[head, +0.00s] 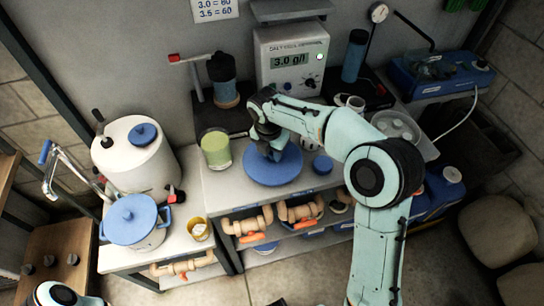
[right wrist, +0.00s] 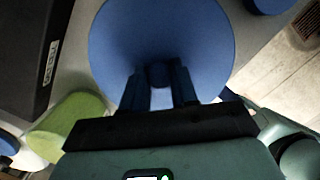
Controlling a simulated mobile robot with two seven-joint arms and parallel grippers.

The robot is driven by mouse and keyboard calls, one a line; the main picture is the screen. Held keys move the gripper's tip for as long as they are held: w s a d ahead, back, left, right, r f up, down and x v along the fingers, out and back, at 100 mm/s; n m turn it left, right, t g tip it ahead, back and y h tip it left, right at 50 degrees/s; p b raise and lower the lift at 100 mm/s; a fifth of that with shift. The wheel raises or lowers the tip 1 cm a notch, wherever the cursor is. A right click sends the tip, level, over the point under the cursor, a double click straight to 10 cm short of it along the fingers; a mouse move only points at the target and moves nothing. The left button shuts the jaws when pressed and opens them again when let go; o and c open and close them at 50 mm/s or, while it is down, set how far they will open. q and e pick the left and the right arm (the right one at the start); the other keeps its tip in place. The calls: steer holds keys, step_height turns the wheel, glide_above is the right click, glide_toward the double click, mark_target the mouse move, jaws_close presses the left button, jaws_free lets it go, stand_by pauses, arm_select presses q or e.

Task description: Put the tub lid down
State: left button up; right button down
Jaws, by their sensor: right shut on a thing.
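The tub lid (head: 262,176) is a wide, flat blue disc over the middle of the grey bench, level or nearly so. It fills the upper middle of the right wrist view (right wrist: 115,40). My right gripper (head: 272,153) comes down on it from above and is shut on its small central knob (right wrist: 160,73), which shows between the two fingers (right wrist: 160,85) in the right wrist view. I cannot tell whether the lid touches the bench. My left gripper is out of view; only part of my left arm shows at the bottom left.
A green-filled jar (head: 216,150) stands just left of the lid, and a small blue cap (head: 322,164) lies to its right. The dosing meter (head: 291,58) is behind. A white drum (head: 133,160) and a blue-lidded pot (head: 133,222) stand at left. Pipe fittings (head: 247,222) lie below.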

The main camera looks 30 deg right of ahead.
mark_target(269, 163)
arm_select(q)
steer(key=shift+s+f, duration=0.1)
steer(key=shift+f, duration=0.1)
arm_select(e)
steer(key=shift+f, duration=1.05)
steer(key=c, duration=0.9)
jaws_free()
steer(key=shift+f, duration=0.15)
steer(key=shift+o, duration=0.2)
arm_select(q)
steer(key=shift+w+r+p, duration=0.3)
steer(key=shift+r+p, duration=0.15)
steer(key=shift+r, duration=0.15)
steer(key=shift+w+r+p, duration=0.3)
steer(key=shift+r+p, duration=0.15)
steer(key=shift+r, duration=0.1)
arm_select(e)
step_height(269, 163, up, 12)
steer(key=s+a, duration=0.1)
steer(key=shift+a, duration=0.3)
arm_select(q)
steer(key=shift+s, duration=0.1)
